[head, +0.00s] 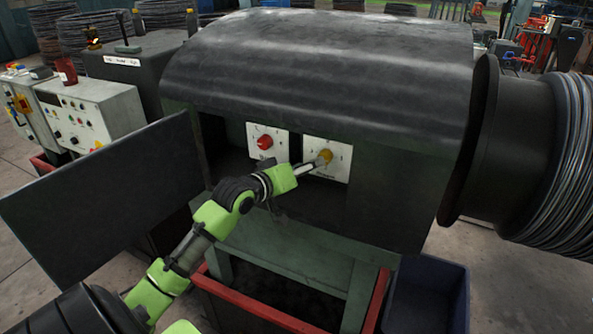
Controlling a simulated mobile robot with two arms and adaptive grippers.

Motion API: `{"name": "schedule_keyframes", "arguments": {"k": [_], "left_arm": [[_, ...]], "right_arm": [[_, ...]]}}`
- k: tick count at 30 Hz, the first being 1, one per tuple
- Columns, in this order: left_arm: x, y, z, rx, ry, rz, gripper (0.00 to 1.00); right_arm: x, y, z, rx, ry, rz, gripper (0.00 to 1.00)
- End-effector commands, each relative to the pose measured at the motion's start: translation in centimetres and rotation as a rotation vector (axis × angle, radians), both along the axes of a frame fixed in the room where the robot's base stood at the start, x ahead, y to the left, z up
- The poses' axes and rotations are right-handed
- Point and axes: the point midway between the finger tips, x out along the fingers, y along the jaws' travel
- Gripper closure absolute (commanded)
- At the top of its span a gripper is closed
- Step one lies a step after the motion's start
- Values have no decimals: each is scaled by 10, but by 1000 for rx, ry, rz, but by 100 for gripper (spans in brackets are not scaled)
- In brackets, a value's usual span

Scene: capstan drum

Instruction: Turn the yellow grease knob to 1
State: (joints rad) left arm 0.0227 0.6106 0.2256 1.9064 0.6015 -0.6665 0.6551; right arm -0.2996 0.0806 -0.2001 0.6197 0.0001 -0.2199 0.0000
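The yellow grease knob (325,157) is on a white dial plate (340,170) in the recess of the dark machine. The plate's markings are too small to read, so the setting cannot be told. My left gripper (317,162) reaches in from the lower left, with its fingertips at the left side of the yellow knob. The tips seem to touch or nearly touch it, and their far side is hidden. I cannot tell whether they are shut on it. My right gripper is not in view.
A red knob (264,142) on its own white plate sits left of the yellow one. The machine's dark hood (320,65) overhangs both. An open dark panel (105,195) stands to the left. A drum with wire (520,150) is on the right, a blue bin (428,295) below.

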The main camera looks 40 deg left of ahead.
Motion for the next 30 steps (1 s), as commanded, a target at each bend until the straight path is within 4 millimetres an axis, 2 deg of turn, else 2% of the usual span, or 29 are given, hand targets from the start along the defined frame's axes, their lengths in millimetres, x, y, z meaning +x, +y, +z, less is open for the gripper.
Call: {"name": "schedule_keyframes", "arguments": {"k": [3,10,30], "left_arm": [[-20,-1,4,1,2,-1,55],[-42,-1,10,0,1,-1,55],[-46,-1,11,1,2,-1,55]], "right_arm": [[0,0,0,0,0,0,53],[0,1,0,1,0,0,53],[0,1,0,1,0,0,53]]}}
